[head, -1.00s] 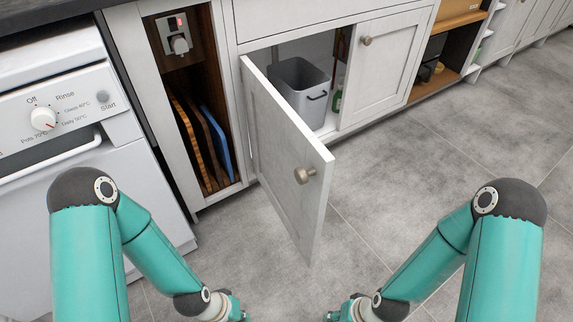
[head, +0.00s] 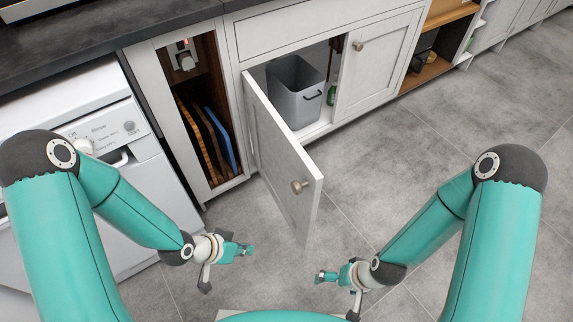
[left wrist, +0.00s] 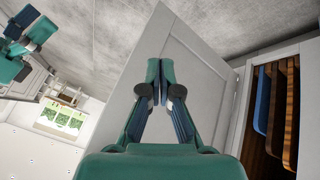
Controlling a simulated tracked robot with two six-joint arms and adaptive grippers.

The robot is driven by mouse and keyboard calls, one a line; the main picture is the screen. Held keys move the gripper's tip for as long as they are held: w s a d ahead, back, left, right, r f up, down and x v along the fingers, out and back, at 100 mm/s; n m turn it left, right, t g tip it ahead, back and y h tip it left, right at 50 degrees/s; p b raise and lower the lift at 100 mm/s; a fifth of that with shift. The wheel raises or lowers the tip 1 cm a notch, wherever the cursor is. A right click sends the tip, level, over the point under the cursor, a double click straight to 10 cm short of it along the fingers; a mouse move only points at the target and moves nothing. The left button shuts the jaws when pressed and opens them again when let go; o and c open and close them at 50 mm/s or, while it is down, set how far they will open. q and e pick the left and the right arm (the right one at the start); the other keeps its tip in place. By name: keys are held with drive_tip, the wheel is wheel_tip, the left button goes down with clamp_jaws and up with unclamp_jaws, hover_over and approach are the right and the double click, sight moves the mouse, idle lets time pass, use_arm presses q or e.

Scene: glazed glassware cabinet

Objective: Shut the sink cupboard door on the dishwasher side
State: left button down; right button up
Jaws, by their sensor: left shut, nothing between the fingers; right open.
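The sink cupboard door on the dishwasher side (head: 280,160) stands wide open, hinged at its left edge and swung out into the room, with a round knob (head: 299,187) on its face. It also fills the middle of the left wrist view (left wrist: 190,75). My left gripper (head: 246,250) is shut and empty, low and to the left of the door, on its dishwasher side. The left wrist view shows its closed fingers (left wrist: 160,75) in front of the door; I cannot tell whether they touch it. My right gripper (head: 322,277) is open and empty, below and right of the door's free edge.
A grey bin (head: 295,92) stands inside the open cupboard. The other cupboard door (head: 376,62) is shut. Left of the opening, a narrow niche holds boards (head: 207,135), beside the white dishwasher (head: 120,125). The floor (head: 400,150) to the right is clear.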

use_arm(q)
wheel_tip(320, 180, up, 22)
drive_tip(key=w+m+t+h+p, duration=0.1)
drive_tip(key=w+m+h+p, duration=0.15)
drive_tip(key=m+p, duration=0.7)
drive_tip(key=n+p, duration=0.1)
drive_tip(key=n, duration=0.2)
approach(295, 193)
wheel_tip(295, 193, down, 4)
drive_tip(key=shift+m, duration=0.25)
drive_tip(key=d, duration=0.1)
drive_tip(key=w+d, duration=0.1)
drive_tip(key=w+d+p, duration=0.1)
drive_tip(key=d, duration=0.1)
drive_tip(key=shift+d, duration=0.1)
use_arm(e)
wheel_tip(295, 193, up, 14)
drive_tip(key=shift+r, duration=0.25)
use_arm(q)
drive_tip(key=shift+d+f, duration=0.1)
use_arm(e)
drive_tip(key=shift+f, duration=0.1)
